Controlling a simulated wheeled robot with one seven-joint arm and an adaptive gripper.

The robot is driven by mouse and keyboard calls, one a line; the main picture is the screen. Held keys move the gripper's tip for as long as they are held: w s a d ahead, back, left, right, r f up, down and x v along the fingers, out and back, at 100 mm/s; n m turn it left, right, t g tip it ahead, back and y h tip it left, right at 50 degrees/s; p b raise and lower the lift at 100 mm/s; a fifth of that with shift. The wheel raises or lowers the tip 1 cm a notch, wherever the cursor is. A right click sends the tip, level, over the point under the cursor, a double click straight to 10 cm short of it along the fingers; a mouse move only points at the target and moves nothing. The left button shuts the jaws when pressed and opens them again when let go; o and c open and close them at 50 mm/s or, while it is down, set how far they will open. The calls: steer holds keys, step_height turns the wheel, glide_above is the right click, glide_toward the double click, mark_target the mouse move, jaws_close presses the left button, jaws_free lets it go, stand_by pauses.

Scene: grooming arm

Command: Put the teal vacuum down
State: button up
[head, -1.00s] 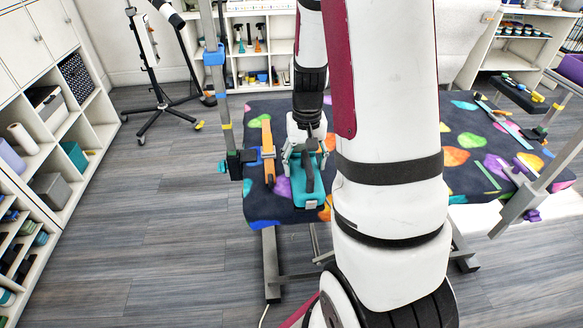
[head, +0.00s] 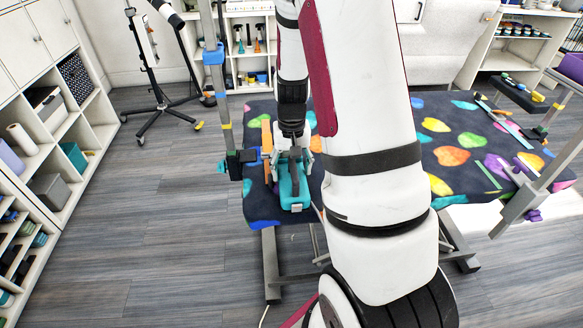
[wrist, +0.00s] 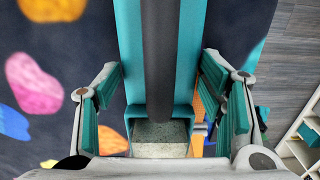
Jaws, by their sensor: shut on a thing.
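The teal vacuum (head: 300,200) has a teal body with a dark grey handle along its top. It is at the left part of the patterned grooming table (head: 262,215), near the front edge. In the wrist view the vacuum (wrist: 190,60) runs up the middle of the picture, between the fingers. My gripper (head: 293,158) is shut on it from above, and in the wrist view my gripper (wrist: 160,105) has a teal-padded finger on each side. Whether the vacuum's underside touches the table cannot be told.
An orange bar-shaped thing (head: 266,138) lies close left of the vacuum, partly hidden. A grey post (head: 224,110) with a blue clamp stands at the table's left edge. Brushes and strips lie on the right side (head: 500,170). My arm hides the table's middle.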

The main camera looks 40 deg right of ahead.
steer(key=o, duration=0.7)
steer(key=shift+f, duration=0.15)
steer(key=o, duration=0.4)
